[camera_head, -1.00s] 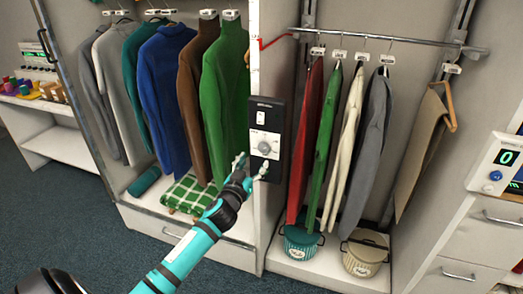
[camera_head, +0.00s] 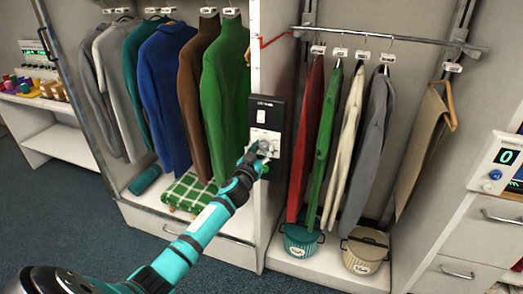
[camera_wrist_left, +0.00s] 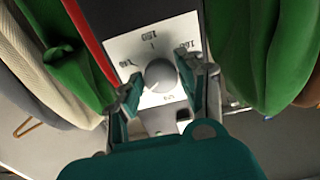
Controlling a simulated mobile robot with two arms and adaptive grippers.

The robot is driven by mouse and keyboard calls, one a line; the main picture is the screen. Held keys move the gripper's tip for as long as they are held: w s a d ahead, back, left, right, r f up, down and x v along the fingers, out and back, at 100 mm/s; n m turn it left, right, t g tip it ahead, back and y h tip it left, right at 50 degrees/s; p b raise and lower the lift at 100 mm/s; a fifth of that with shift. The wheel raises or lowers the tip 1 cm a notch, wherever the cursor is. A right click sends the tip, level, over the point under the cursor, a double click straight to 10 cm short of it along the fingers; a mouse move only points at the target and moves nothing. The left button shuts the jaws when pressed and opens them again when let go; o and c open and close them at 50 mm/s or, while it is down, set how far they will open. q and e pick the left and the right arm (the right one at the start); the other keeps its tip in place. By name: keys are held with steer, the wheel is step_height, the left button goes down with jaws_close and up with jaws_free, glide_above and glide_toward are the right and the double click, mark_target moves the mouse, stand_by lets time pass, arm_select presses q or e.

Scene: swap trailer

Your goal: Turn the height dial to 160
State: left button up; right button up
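The height dial (camera_wrist_left: 161,75) is a round grey knob on a white plate (camera_wrist_left: 150,45) with printed numbers, which appear inverted in the left wrist view. The plate is on a black panel (camera_head: 263,105) at the end of the white partition. My left gripper (camera_head: 262,150) is at the dial and partly covers it in the head view. In the left wrist view its fingers (camera_wrist_left: 160,80) are apart, one on each side of the knob. I cannot tell whether they touch it. The dial's exact reading is unclear. My right gripper is not in view.
A light switch (camera_head: 261,117) sits above the dial. Sweaters (camera_head: 225,100) hang left of the partition and coats (camera_head: 345,145) hang right. Two lidded pots (camera_head: 301,240) stand below the coats. A display unit (camera_head: 500,165) is at the right edge.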

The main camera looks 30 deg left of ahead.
arm_select(q)
steer(key=c, duration=0.6)
